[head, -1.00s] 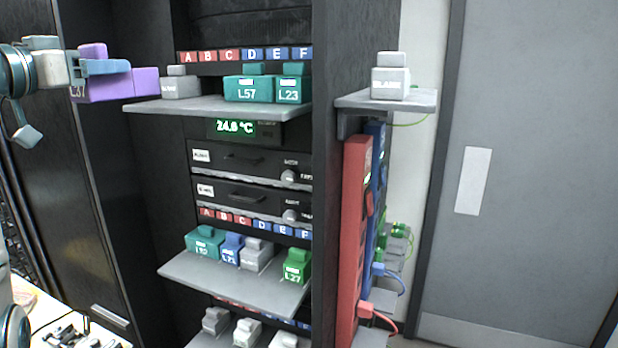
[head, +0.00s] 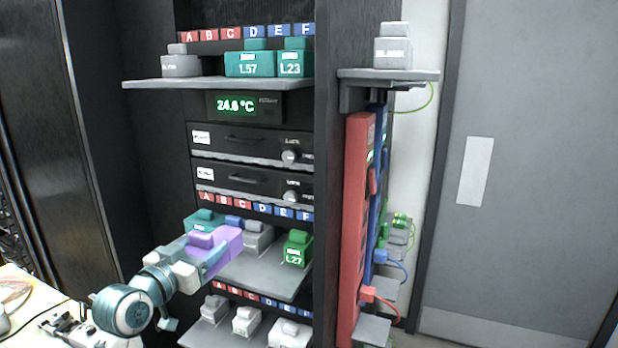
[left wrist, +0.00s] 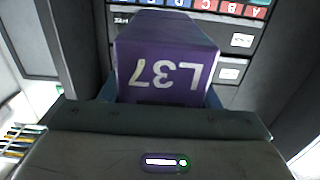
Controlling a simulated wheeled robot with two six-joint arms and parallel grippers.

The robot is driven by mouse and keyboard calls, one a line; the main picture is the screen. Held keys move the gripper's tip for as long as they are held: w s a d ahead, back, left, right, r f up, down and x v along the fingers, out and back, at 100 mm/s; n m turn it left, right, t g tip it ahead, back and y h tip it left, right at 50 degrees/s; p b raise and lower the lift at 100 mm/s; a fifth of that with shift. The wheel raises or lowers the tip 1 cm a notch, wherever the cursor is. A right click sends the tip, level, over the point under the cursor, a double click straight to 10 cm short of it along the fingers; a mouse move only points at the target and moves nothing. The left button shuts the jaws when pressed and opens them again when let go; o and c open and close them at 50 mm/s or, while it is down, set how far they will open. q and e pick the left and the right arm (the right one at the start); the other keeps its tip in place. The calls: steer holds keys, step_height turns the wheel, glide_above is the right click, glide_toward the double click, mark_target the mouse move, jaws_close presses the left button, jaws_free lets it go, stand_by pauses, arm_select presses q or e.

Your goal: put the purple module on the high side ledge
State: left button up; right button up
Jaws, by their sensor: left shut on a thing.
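The purple module (head: 226,242) is held in my left gripper (head: 208,252) in front of the middle shelf, partly covering the modules behind it. In the left wrist view the purple module (left wrist: 165,65) fills the space between the fingers, its label L37 upside down. The high side ledge (head: 425,75) sticks out to the right of the rack, above the red and blue uprights. A grey blank module (head: 393,52) stands on this ledge. My right gripper does not show.
The top shelf (head: 215,84) holds a grey module (head: 181,66) and teal modules L57 (head: 250,66) and L23 (head: 295,66). The middle shelf (head: 265,277) holds several modules, including green L27 (head: 297,250). A lower shelf carries grey and white ones. A grey door (head: 545,180) stands at right.

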arm_select(q)
steer(key=s+f+n+y+b, duration=0.2)
steer(key=s+f+y, duration=0.1)
steer(key=s+f, duration=0.7)
steer(key=s+f+n+t+y+b, duration=0.1)
steer(key=s+f+n+y+b, duration=0.1)
steer(key=s+f, duration=0.8)
step_height(320, 180, down, 6)
steer(key=shift+d+f+n+y+b, duration=0.15)
steer(key=shift+d+n+y+b, duration=0.15)
steer(key=shift+d+y+b, duration=0.5)
steer(key=shift+a, duration=0.35)
